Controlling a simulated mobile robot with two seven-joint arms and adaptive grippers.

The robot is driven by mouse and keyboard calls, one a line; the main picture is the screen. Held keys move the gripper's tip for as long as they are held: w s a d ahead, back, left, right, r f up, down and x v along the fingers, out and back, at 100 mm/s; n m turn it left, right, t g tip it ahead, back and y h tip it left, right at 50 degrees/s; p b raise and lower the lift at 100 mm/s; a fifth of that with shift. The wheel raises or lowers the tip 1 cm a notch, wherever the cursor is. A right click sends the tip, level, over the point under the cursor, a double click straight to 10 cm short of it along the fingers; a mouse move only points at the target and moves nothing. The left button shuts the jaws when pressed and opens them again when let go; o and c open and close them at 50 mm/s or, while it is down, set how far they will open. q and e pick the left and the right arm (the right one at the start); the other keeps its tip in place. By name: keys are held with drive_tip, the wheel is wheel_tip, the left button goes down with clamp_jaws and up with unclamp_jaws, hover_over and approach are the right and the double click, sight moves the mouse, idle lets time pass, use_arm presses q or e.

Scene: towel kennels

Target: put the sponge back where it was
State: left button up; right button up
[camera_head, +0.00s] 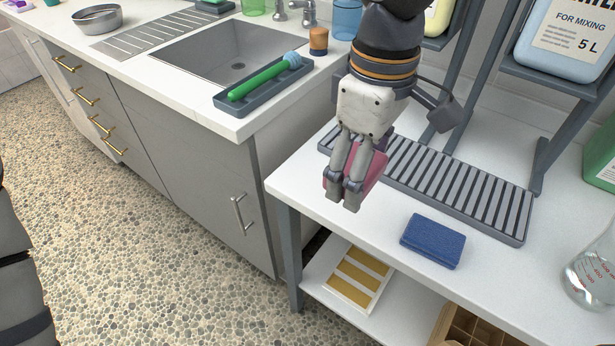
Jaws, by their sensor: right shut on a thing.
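My right gripper (344,190) points down over the left end of the white side table (392,208). It is shut on a pink sponge (377,168), which is partly hidden behind the fingers. The pink sponge is at the left part of the grey ribbed rack (460,190); I cannot tell if it touches the rack or table. A dark blue sponge (433,241) lies flat on the table in front of the rack. My left gripper is not in view.
A grey tray (228,103) with a green brush (262,80) sits beside the sink (225,52). A shelf stand (555,140) rises behind the rack and carries a large jug (567,45). A glass flask (594,276) stands at the right edge.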

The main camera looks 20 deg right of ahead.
drive_tip(key=w+a+f, duration=0.2)
drive_tip(key=w+f, duration=0.3)
drive_tip(key=w, duration=0.4)
drive_tip(key=b, duration=0.2)
hover_over(310, 183)
drive_tip(key=s, duration=0.1)
wheel_tip(310, 183, down, 4)
drive_tip(key=shift+d, duration=0.15)
drive_tip(key=shift+w+f, duration=0.25)
drive_tip(key=f, duration=0.3)
drive_tip(key=shift+w+f, duration=0.2)
drive_tip(key=shift+w, duration=0.05)
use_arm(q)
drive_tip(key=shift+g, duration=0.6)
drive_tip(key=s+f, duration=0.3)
use_arm(e)
drive_tip(key=shift+r, duration=0.1)
drive_tip(key=o, duration=1.3)
drive_tip(key=shift+o, duration=0.2)
